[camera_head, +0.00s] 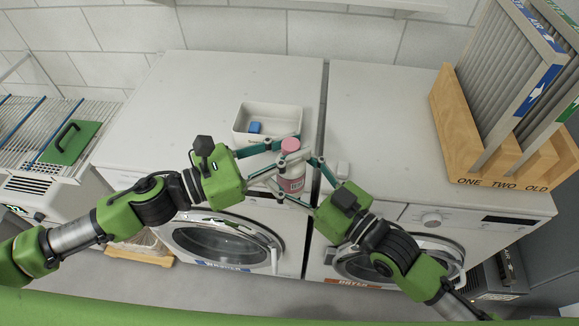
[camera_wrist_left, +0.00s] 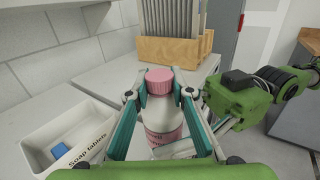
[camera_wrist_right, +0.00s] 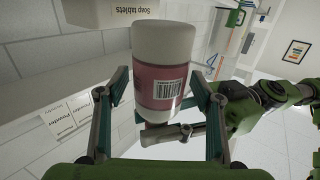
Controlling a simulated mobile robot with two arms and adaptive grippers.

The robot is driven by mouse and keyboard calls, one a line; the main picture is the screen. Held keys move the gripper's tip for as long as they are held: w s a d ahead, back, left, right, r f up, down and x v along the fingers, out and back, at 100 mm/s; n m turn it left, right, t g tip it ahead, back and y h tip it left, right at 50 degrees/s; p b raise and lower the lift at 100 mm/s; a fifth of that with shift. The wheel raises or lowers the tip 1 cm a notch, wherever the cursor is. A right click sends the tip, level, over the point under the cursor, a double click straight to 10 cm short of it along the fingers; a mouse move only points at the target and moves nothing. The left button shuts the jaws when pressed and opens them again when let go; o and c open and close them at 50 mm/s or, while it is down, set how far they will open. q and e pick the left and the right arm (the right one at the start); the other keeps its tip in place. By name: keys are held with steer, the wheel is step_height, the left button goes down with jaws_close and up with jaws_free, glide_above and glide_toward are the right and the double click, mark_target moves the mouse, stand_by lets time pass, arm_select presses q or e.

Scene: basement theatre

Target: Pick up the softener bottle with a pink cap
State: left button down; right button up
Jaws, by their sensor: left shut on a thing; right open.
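The softener bottle, white with a pink label and a pink cap (camera_head: 291,145), is upright near the front edge of the machine tops. It also shows in the left wrist view (camera_wrist_left: 160,118) and, upside down in the picture, in the right wrist view (camera_wrist_right: 161,78). My left gripper (camera_head: 296,150) is shut on the bottle, its fingers at both sides just below the cap. My right gripper (camera_head: 297,192) is open, with its fingers around the lower part of the bottle.
A white tray marked Soap tablets (camera_head: 241,138) with a blue block (camera_head: 255,127) stands behind the bottle. A wooden rack (camera_head: 450,123) with grey panels stands at the right. The left machine top is mostly clear.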

steer(key=c, duration=1.3)
arm_select(q)
steer(key=c, duration=1.7)
jaws_free()
